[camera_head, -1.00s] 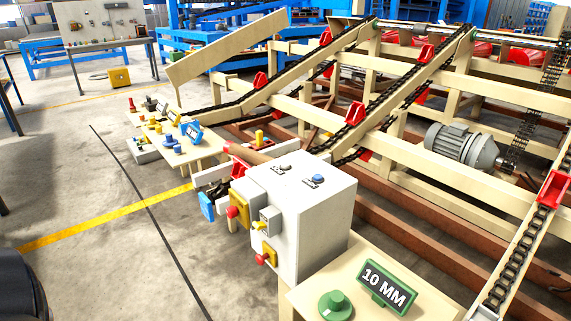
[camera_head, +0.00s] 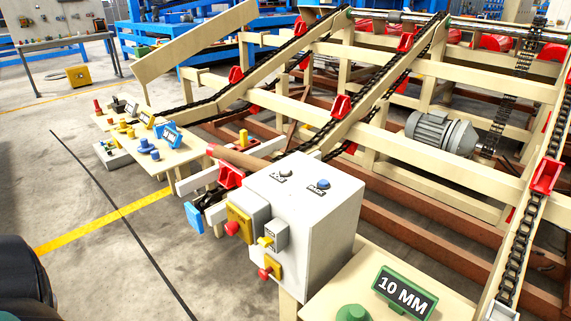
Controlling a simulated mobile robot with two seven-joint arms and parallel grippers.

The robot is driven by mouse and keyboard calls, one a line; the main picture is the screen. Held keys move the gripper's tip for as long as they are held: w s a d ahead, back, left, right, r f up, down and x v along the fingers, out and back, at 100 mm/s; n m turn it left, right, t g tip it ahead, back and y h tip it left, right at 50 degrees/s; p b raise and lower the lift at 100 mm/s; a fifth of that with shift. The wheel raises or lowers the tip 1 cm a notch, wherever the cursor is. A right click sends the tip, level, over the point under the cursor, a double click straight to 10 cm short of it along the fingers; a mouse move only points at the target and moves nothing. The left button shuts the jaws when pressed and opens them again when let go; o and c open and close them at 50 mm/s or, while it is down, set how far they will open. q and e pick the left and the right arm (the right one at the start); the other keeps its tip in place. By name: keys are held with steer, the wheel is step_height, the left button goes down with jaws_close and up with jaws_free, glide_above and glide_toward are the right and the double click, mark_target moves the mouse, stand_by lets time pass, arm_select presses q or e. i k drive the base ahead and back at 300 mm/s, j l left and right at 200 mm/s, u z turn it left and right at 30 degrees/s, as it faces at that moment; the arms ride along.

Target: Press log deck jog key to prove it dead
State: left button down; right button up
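A light grey control box (camera_head: 312,225) stands at the front of the log deck. Its top carries a blue button (camera_head: 323,184) and a small grey key or switch (camera_head: 285,173), each with a dark label too small to read. Its front has a yellow plate with a red knob (camera_head: 233,228), a grey switch with a yellow handle (camera_head: 268,241), and a lower yellow plate with a red knob (camera_head: 266,273). I cannot tell which is the jog key. Neither gripper is in view.
The log deck (camera_head: 410,150) with chains, red brackets and a grey motor (camera_head: 440,131) fills the right. A green 10 MM sign (camera_head: 404,294) stands on a bench at the front. Another bench (camera_head: 185,152) with small parts is at left.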

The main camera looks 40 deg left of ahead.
mark_target(284, 170)
steer(key=j+z, duration=0.2)
steer(key=j, duration=0.35)
steer(key=j+z, duration=0.2)
steer(key=j, duration=0.3)
steer(key=k+j+z, duration=0.15)
steer(key=j, duration=0.35)
steer(key=k+j+z, duration=0.2)
steer(key=j, duration=0.35)
steer(key=i, duration=0.1)
